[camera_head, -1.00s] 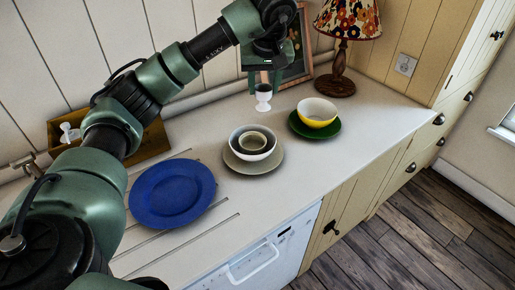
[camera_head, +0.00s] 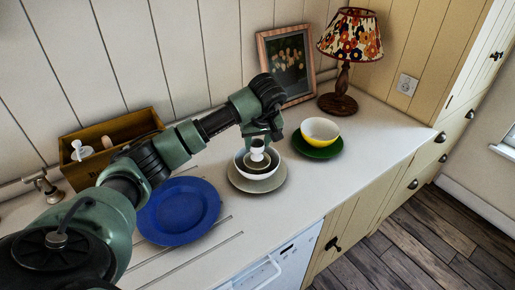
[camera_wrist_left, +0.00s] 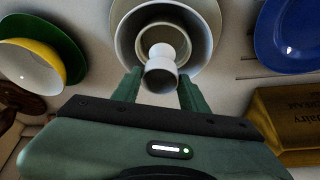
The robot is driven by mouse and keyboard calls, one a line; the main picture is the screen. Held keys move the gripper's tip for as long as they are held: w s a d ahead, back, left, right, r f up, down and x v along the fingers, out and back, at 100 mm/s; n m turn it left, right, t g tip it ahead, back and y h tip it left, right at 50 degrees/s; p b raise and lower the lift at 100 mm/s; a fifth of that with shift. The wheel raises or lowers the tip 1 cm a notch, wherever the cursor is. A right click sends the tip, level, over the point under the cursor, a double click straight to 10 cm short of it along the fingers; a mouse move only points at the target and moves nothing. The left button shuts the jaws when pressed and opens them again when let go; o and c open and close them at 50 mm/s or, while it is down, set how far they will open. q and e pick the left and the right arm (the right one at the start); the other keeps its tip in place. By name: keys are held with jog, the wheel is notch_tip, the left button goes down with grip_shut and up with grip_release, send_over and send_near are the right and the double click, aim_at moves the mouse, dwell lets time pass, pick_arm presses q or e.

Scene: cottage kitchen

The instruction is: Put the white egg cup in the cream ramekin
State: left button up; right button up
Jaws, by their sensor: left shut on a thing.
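My left gripper (camera_head: 260,142) is shut on the white egg cup (camera_head: 257,153), holding it upright. In the head view it is over the stacked dishes. The cream ramekin (camera_head: 258,170) sits inside a white bowl (camera_head: 259,178), which stands on a beige plate (camera_head: 281,179). The egg cup partly hides the ramekin. In the left wrist view the egg cup (camera_wrist_left: 160,75) is between the fingers, and its far end overlaps the ramekin (camera_wrist_left: 150,38). I cannot tell whether the cup touches it. My right gripper is not in view.
A blue plate (camera_head: 180,212) lies left of the stack. A yellow and white bowl (camera_head: 320,131) on a green plate (camera_head: 318,152) stands to the right. A lamp (camera_head: 338,103), a picture frame (camera_head: 264,46) and a wooden box (camera_head: 125,128) are behind. The counter's right end is clear.

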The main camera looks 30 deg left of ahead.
aim_at(257, 152)
pick_arm(q)
notch_tip(257, 152, down, 4)
jog(key=shift+r+p, duration=0.1)
jog(key=shift+p, duration=0.45)
jog(key=shift+f+b, duration=0.35)
jog(key=o, duration=1.4)
